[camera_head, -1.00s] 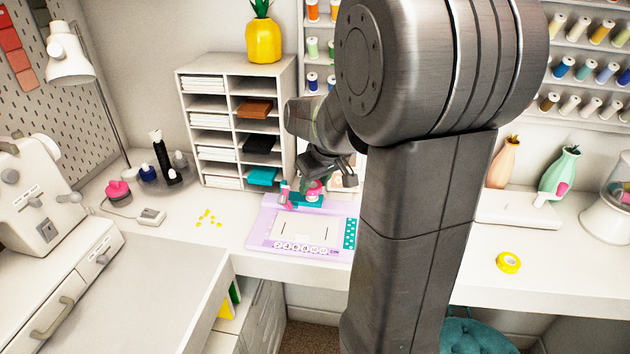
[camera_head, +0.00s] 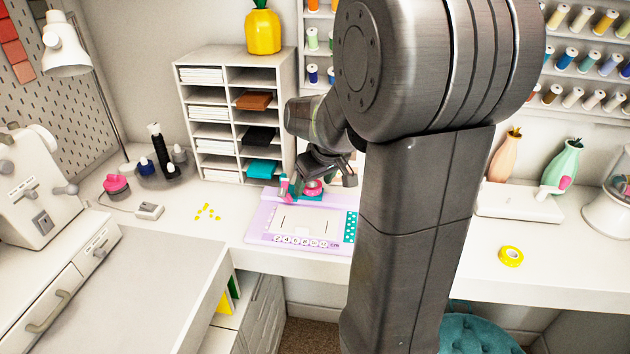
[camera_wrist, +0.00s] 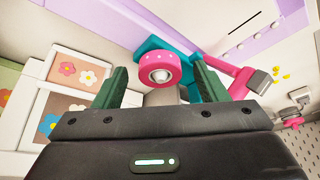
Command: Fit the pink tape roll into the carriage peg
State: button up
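The pink tape roll (camera_wrist: 158,71), with pale dots, sits at the teal carriage (camera_wrist: 149,48). A silvery round peg end shows in the roll's hole in the wrist view. My gripper (camera_wrist: 160,74) is open around the roll, one dark green finger on each side, with a visible gap to both. In the head view, my gripper (camera_head: 318,178) is low over the back of the lilac board (camera_head: 268,222), close to the pink roll (camera_head: 313,188). The carriage is partly hidden there by my gripper. Whether the roll is fully seated is unclear.
A pink arm-like part (camera_wrist: 238,82) stands beside the carriage, close to one finger. A white paper shelf (camera_head: 222,110) rises behind and left of the board. Yellow bits (camera_head: 208,211) and a yellow tape roll (camera_head: 510,256) lie apart on the table.

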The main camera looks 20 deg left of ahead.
jog(key=shift+r, duration=0.15)
jog(key=v, duration=1.3)
jog(key=shift+r, duration=0.25)
jog(key=shift+d, duration=0.1)
jog(key=x, duration=1.4)
jog(key=shift+s, duration=0.1)
jog(key=shift+r+p, duration=0.3)
jog(key=shift+r, duration=0.15)
